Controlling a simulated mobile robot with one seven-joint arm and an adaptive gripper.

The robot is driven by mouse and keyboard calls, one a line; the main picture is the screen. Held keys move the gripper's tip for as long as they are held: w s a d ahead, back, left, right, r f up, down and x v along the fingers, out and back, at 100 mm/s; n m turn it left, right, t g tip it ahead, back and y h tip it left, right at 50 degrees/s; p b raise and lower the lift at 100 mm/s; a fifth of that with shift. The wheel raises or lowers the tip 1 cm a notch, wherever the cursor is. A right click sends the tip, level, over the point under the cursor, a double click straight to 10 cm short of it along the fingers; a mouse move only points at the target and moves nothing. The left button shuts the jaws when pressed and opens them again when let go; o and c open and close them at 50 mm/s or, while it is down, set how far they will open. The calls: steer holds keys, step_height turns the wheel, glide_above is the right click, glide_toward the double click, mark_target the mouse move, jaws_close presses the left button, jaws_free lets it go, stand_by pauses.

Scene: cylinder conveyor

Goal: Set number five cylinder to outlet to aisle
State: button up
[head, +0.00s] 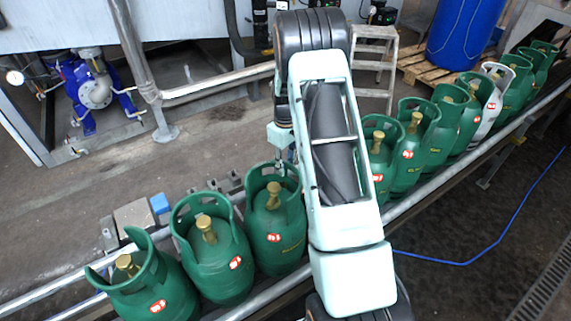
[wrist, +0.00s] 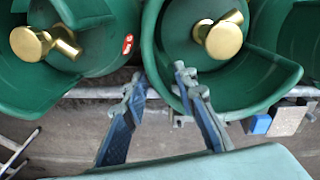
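Green gas cylinders with brass valves and round collars stand upright in a row on the conveyor (head: 400,211). I cannot tell which is number five, as the red-and-white labels are too small to read. My gripper (wrist: 160,76) is open, its two blue-grey fingers apart in the wrist view. One finger overlaps the collar edge of a green cylinder (wrist: 258,88); the other is beside it, near the gap to another green cylinder (wrist: 88,82). Whether either finger touches is unclear. In the head view my arm hides most of the gripper, above the third cylinder from the left (head: 275,240).
A white cylinder (head: 491,112) stands among the green ones at the right. Metal rails (head: 420,190) run along the conveyor. Behind are a blue pump (head: 92,92), a step stool (head: 372,50) and a blue drum (head: 467,30) on a pallet. Open floor lies behind the row.

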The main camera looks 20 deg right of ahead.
steer(key=shift+c, duration=0.6)
jaws_close()
